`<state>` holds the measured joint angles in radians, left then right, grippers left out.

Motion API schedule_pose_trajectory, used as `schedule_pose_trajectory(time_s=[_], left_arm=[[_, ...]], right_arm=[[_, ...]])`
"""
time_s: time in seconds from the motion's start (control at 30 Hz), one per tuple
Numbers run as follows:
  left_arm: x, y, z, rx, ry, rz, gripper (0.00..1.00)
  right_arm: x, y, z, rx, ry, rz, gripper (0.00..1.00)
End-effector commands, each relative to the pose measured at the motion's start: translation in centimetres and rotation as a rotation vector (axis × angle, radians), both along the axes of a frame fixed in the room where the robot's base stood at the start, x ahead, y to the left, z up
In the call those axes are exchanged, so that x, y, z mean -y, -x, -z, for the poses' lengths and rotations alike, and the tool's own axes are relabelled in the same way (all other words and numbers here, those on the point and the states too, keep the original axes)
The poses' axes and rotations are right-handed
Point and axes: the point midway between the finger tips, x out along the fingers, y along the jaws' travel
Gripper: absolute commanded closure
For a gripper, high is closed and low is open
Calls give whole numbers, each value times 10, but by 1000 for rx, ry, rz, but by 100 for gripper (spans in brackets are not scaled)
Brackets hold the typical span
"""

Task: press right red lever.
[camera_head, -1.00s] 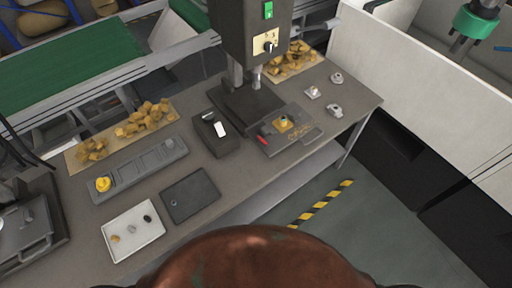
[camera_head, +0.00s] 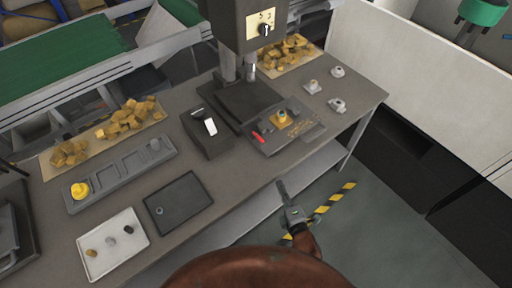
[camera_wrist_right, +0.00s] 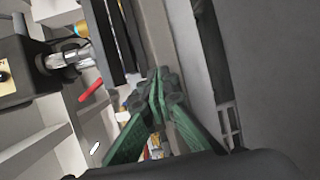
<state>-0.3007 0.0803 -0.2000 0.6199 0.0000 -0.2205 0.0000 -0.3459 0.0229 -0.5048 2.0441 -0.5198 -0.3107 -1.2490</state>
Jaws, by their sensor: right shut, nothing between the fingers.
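The red lever (camera_head: 258,137) is a short red bar at the left edge of a dark fixture plate (camera_head: 312,132) on the table. It also shows in the right wrist view (camera_wrist_right: 91,90), left of the fingers. My right gripper (camera_head: 282,188) is in front of the table's front edge, nearer to me than the lever and apart from it. Its green-padded fingers (camera_wrist_right: 157,82) are shut with nothing between them. My left gripper is not in view.
A press (camera_head: 249,30) stands behind the fixture. A dark box with a white top piece (camera_head: 210,127) is left of the lever. A black tray (camera_head: 181,222), a white tray (camera_head: 126,268) and small metal parts (camera_head: 337,104) lie on the table.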

Motion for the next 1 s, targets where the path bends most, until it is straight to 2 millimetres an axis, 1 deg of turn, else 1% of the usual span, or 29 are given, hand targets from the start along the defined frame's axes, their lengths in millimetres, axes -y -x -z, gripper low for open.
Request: schedule_pose_trajectory(time_s=[0.03,0.07,0.1,0.2,0.33,0.4,0.47,0.77,0.87,1.0], left_arm=[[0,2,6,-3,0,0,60],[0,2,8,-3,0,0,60],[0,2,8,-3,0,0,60],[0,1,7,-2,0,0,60],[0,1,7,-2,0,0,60],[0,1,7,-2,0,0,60],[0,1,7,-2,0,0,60],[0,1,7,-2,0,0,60],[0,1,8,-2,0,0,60],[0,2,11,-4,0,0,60]], right_arm=[[-3,0,-21,57,32,-9,100],[-8,0,-35,97,59,-22,100],[-17,0,-50,148,100,-44,100],[-42,2,-74,262,187,-100,100],[-68,6,-95,373,267,-153,100],[-76,8,-100,409,294,-168,100],[-79,9,-103,424,306,-174,100],[-80,8,-103,425,305,-175,100],[-82,4,-103,426,304,-175,100],[-88,-11,-105,427,303,-175,100]])
